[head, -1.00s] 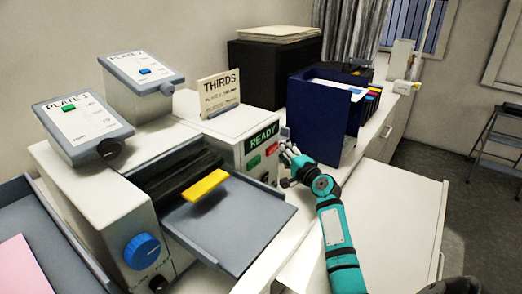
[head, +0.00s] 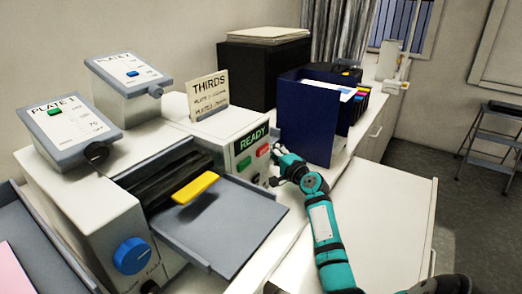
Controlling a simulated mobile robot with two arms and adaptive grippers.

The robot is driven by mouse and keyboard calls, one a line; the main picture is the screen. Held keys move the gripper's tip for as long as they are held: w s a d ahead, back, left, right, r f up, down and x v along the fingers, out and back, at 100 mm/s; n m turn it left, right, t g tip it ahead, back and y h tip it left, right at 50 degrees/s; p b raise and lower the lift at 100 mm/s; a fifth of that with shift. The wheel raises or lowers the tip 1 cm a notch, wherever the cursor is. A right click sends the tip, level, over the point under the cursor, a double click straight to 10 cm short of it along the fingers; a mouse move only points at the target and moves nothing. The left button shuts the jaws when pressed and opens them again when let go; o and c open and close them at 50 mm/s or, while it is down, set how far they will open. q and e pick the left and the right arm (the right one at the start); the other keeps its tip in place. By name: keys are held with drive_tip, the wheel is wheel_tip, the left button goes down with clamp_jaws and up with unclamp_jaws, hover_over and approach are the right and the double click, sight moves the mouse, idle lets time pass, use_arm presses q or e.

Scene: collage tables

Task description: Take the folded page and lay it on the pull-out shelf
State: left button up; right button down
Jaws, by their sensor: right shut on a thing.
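My right gripper (head: 274,166) is beside the right end of the white machine (head: 77,198), close to its panel with the READY display and buttons. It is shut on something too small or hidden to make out. I cannot pick out the folded page in this view. A bare white board (head: 385,215) at the right, beside the counter, looks like the pull-out shelf, though I cannot be sure. My right forearm lies over its left side. My left gripper is not in view.
A grey tray (head: 230,232) with a yellow bar (head: 195,188) above it juts from the machine. A dark blue holder (head: 306,120) stands behind my right gripper. A step stool (head: 494,140) is far right.

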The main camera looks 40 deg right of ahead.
drive_tip(key=shift+r, duration=0.4)
wheel_tip(320, 180, up, 27)
drive_tip(key=b, duration=0.1)
drive_tip(key=shift+b, duration=0.35)
drive_tip(key=shift+s+d, duration=0.1)
